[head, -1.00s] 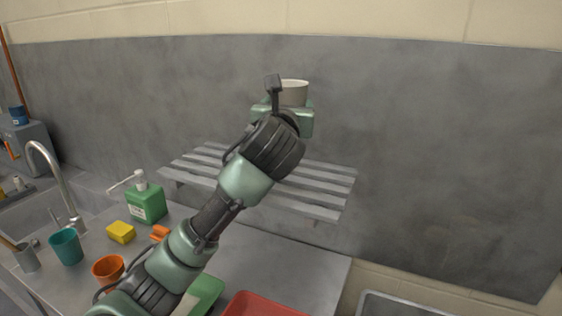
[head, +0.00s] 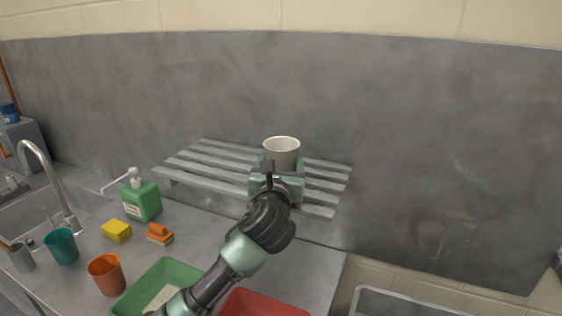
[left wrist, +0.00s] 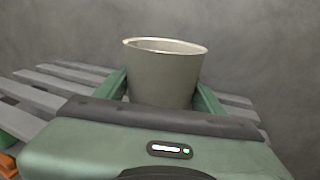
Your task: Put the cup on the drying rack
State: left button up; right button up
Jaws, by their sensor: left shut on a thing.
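A grey-white cup (head: 282,152) is upright at the middle of the slatted drying rack (head: 208,160) in the head view. My left gripper (head: 278,172) is shut on the cup, with its fingers on either side. The cup (left wrist: 164,76) also shows between the green fingers of my left gripper (left wrist: 164,92) in the left wrist view, with the rack's slats (left wrist: 45,93) behind to both sides. The cup's base is hidden by the gripper, so I cannot tell whether it touches the slats. My right gripper is not in view.
The counter below holds a green soap bottle (head: 142,201), a yellow sponge (head: 117,230), an orange brush (head: 159,234), teal (head: 62,247) and orange (head: 106,275) cups, a green tub (head: 158,280) and a red tub (head: 262,304). The rack's left slats are clear.

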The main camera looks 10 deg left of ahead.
pick_arm(q)
jog(key=o, duration=1.5)
jog(key=shift+f, duration=0.1)
jog(key=shift+s, duration=0.15)
jog(key=s, duration=0.4)
jog(key=s+d+b, duration=0.1)
jog(key=s, duration=0.2)
jog(key=s+b, duration=0.1)
jog(key=s, duration=0.3)
jog(key=shift+s+d, duration=0.25)
jog(key=shift+s, duration=0.05)
